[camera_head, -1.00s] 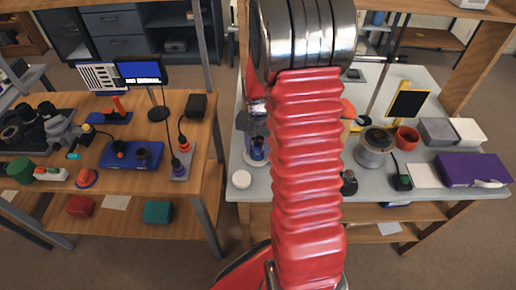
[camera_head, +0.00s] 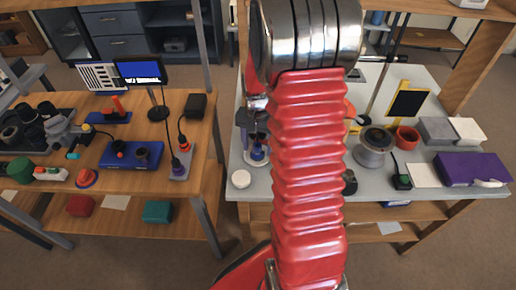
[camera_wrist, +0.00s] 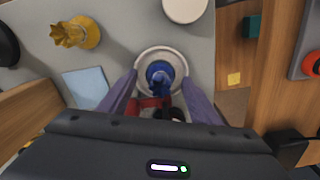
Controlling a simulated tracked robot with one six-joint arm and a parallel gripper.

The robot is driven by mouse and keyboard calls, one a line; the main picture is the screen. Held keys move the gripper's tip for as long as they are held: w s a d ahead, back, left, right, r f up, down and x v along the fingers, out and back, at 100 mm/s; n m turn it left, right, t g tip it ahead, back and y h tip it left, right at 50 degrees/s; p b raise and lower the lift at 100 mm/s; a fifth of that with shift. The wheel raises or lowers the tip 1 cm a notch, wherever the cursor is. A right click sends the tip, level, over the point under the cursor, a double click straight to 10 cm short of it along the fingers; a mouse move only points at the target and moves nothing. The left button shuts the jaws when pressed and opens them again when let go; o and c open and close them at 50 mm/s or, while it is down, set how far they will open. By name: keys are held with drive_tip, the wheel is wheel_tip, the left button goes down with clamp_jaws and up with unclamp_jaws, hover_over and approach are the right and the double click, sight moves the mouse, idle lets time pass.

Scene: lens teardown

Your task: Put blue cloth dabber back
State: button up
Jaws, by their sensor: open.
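The blue cloth dabber (camera_wrist: 158,72) shows in the wrist view as a blue round piece with a narrower blue stem. It is within a pale round dish (camera_wrist: 143,58) on the grey table. My gripper (camera_wrist: 160,78) is open, with one purple-grey finger on each side of the dabber, seen from above. I cannot tell whether either finger touches it. Red and black parts between the fingers partly cover its near side. In the head view the dish area (camera_head: 250,160) is beside my red arm, and the dabber is hard to make out there.
A white round lid (camera_head: 241,179) lies near the table's front left corner. A yellow piece (camera_wrist: 76,33) and a pale blue square (camera_wrist: 88,88) lie near the dish in the wrist view. A metal spool (camera_head: 373,147) stands right of my arm. A gap separates the two tables.

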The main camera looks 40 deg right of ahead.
sight(256, 146)
wheel_tip(256, 146, up, 11)
drive_tip(key=shift+f, duration=0.15)
idle(0.7)
drive_tip(key=s+a+r+n+t, duration=0.3)
drive_tip(key=s+a+r+n, duration=0.2)
drive_tip(key=a+r, duration=0.6)
drive_tip(key=s+a+r+n+t, duration=0.2)
drive_tip(key=s+a+n, duration=0.4)
drive_tip(key=s+a, duration=0.4)
drive_tip(key=shift+a+r+t, duration=0.3)
drive_tip(key=shift+r, duration=0.15)
idle(0.9)
